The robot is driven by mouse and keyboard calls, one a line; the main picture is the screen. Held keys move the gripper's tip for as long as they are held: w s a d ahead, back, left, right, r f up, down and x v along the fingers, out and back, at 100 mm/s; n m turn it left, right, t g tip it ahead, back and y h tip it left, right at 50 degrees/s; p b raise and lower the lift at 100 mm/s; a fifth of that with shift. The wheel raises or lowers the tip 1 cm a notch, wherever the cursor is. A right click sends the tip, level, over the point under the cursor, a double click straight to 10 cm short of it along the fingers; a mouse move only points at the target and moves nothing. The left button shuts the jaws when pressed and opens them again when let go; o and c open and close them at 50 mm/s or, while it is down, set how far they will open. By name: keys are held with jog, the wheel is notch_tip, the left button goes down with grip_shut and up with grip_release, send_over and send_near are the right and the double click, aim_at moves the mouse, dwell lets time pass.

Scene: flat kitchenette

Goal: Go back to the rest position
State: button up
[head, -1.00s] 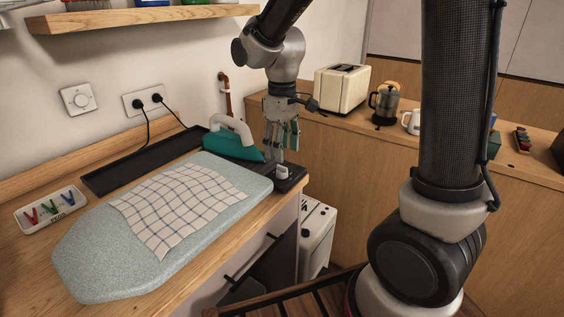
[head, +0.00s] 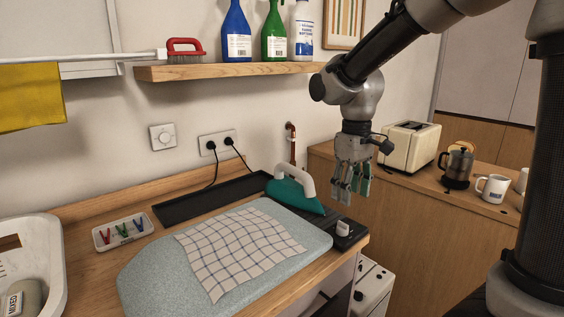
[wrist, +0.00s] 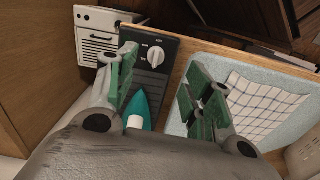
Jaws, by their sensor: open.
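My gripper (head: 352,190) hangs in the air with its fingers pointing down, above the right end of the counter and to the right of the iron. It also shows in the wrist view (wrist: 165,85), where its green-padded fingers stand apart with nothing between them. In the wrist view the iron (wrist: 139,106) shows partly behind my gripper. A black panel with a white knob (head: 343,228) lies below my gripper; the knob also shows in the wrist view (wrist: 155,56).
A checked cloth (head: 240,248) lies on the pale ironing board (head: 150,272). A clip tray (head: 122,232) and black tray (head: 190,205) lie behind it. A toaster (head: 411,146), coffee press (head: 456,166) and mug (head: 493,188) stand on the right counter. A shelf (head: 230,71) with bottles hangs above.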

jog(key=s+d+r+m+t, duration=0.2)
jog(key=s+d+r+m, duration=0.1)
jog(key=s+d, duration=0.4)
jog(key=s+d+r+m+t, duration=0.2)
jog(key=s+d+r+m, duration=0.1)
jog(key=s+d, duration=0.4)
jog(key=s, duration=0.3)
jog(key=shift+s+d+t, duration=0.15)
jog(key=shift+s+t, duration=0.15)
jog(key=shift+s, duration=0.1)
